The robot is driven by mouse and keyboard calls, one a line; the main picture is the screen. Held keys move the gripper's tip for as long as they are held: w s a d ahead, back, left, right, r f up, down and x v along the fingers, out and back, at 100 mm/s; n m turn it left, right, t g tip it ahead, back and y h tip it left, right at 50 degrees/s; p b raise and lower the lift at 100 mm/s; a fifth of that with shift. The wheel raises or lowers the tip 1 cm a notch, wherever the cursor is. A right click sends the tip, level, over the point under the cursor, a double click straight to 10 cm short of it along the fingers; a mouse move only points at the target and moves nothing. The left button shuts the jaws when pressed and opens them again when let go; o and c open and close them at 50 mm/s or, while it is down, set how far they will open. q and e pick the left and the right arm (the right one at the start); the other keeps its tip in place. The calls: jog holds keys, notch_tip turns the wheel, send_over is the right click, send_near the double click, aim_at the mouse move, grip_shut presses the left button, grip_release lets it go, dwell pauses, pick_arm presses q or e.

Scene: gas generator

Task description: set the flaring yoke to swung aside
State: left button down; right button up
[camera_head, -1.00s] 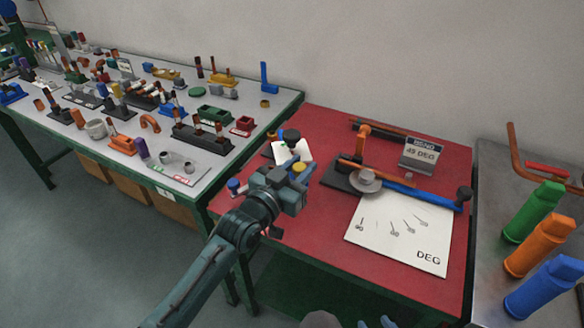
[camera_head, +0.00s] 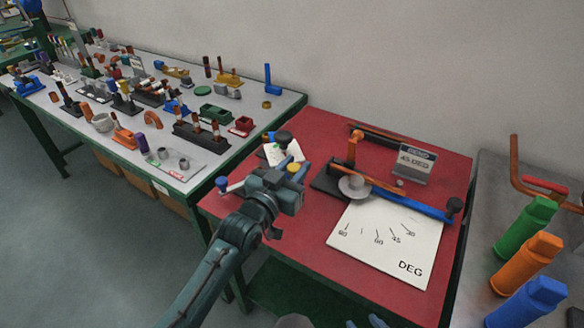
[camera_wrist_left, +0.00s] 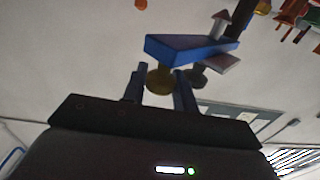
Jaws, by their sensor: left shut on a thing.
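My left gripper (camera_head: 291,178) is at the left part of the red table, next to a small device with a yellow knob (camera_head: 294,168), a black knob (camera_head: 284,138) and a blue knob (camera_head: 222,183). I take this device to be the flaring yoke. In the left wrist view the fingers (camera_wrist_left: 160,90) stand on both sides of the yellow knob (camera_wrist_left: 160,78), shut on it. A blue wedge-shaped part (camera_wrist_left: 188,48) lies just beyond it. The gripper hides much of the device in the head view.
A bending rig with a blue bar (camera_head: 424,209), a degree sheet (camera_head: 385,252) and a "45 DEG" sign (camera_head: 414,164) occupy the red table (camera_head: 300,232). A crowded grey bench (camera_head: 72,132) stands left. Green, orange and blue bottles (camera_head: 527,302) stand right.

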pick_arm(q)
jog(key=shift+r, duration=0.1)
jog(key=c, duration=1.1)
grip_release()
jog(key=shift+c, duration=0.2)
jog(key=b+v, duration=0.1)
jog(key=v, duration=1.2)
